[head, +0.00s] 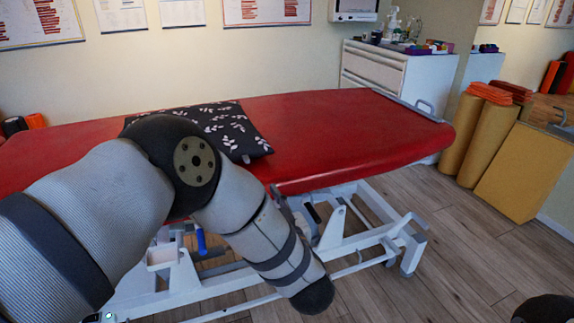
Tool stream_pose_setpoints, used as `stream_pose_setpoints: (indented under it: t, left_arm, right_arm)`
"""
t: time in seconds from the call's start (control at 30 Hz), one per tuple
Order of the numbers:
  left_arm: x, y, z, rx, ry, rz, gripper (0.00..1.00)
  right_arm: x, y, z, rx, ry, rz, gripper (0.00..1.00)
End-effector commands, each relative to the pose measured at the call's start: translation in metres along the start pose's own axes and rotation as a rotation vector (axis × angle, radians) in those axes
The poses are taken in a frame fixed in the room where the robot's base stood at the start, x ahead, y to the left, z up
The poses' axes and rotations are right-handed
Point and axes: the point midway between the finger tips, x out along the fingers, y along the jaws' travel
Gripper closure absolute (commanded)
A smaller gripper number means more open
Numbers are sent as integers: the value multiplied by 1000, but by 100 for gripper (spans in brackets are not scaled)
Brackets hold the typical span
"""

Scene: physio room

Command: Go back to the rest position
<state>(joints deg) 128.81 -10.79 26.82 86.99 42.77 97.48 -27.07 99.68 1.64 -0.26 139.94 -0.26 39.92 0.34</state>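My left arm (120,210) comes in from the left and bends at a dark elbow joint in front of the red treatment table (350,130). Its forearm slopes down to the right and ends in a dark rounded joint over the table's white frame. No fingers of my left gripper can be made out. A dark rounded piece at the bottom right corner seems to be part of my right arm. My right gripper is not in view.
A black patterned pillow (225,130) lies on the table, partly behind my elbow. A white drawer cabinet (395,75) stands behind. Yellow rolls (480,140) and a yellow block (525,170) stand at right. Wooden floor (455,255) is clear at lower right.

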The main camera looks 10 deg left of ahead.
Motion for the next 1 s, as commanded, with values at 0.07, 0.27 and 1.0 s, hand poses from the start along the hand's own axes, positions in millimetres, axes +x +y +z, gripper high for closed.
stream_pose_setpoints:
  t: [0.07, 0.27, 1.0]
  left_arm:
    - [-4, -4, 13, 25, -46, 44, 68]
    - [-86, -71, 123, 200, -529, 338, 68]
    - [-404, -346, 127, 463, -1743, 369, 68]
  right_arm:
    - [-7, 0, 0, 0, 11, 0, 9]
    - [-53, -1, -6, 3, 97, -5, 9]
    - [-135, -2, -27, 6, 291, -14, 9]
